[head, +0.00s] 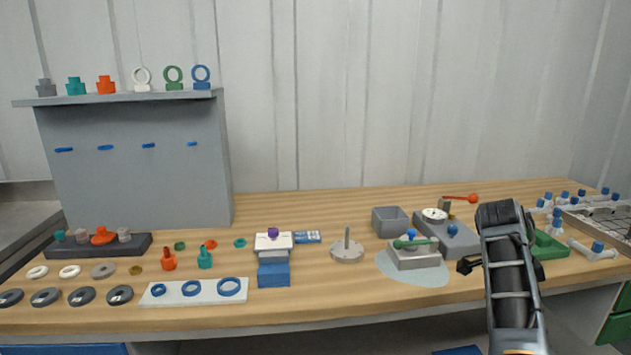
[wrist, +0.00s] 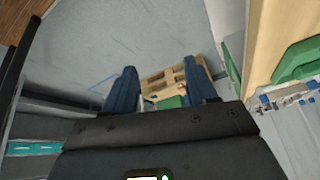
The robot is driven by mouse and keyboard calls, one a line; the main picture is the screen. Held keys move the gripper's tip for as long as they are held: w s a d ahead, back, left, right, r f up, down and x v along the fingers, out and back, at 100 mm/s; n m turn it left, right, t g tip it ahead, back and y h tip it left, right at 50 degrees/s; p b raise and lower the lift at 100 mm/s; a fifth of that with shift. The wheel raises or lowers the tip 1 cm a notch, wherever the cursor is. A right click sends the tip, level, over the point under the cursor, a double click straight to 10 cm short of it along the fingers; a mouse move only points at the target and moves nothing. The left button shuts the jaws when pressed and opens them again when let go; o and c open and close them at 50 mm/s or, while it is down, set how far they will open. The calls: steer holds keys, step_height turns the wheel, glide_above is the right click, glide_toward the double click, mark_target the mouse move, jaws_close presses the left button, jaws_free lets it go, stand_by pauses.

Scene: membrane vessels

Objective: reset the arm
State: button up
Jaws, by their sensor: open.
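My gripper (wrist: 159,72) shows in the wrist view with its two blue fingers spread apart and nothing between them. It hangs clear of the workbench and faces down toward a grey floor. In the head view my dark arm rises at the right, in front of the workbench (head: 300,312). The fingers cannot be made out there. The arm hides part of a green holder (head: 549,246) and some of the bench top behind it.
A rack with blue-capped vessels (head: 600,212) is at the right. In the wrist view a wooden pallet (wrist: 163,78) lies beyond the fingers, and the bench edge is at the right.

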steer(key=s+f+n+t+h, duration=0.1)
steer(key=s+f+n+t, duration=0.1)
steer(key=s+f+n, duration=0.4)
steer(key=s+f+n+t+h, duration=0.1)
steer(key=s+f+t, duration=0.15)
steer(key=f, duration=0.55)
steer(key=s+a+f+n+t+y, duration=0.1)
steer(key=s+a+f+n+t, duration=0.1)
steer(key=s+a+n, duration=0.35)
steer(key=s+a+f+n+t+y, duration=0.1)
steer(key=s+a+f+n+t, duration=0.15)
steer(key=s, duration=0.65)
steer(key=s+a+r+n+t+y, duration=0.25)
steer(key=s+a+r, duration=0.2)
steer(key=s, duration=0.25)
steer(key=s+a+r+n+t+y, duration=0.1)
steer(key=s+a+r+n+t, duration=0.15)
steer(key=s+a, duration=0.45)
steer(key=s+a+r+n+t+y, duration=0.1)
steer(key=s+a+r, duration=0.1)
steer(key=s+r, duration=0.3)
steer(key=s+a+r+n+y, duration=0.1)
steer(key=s+a+r, duration=0.2)
steer(key=r, duration=0.6)
steer(key=shift+s+r+t, duration=0.4)
steer(key=shift+s, duration=0.55)
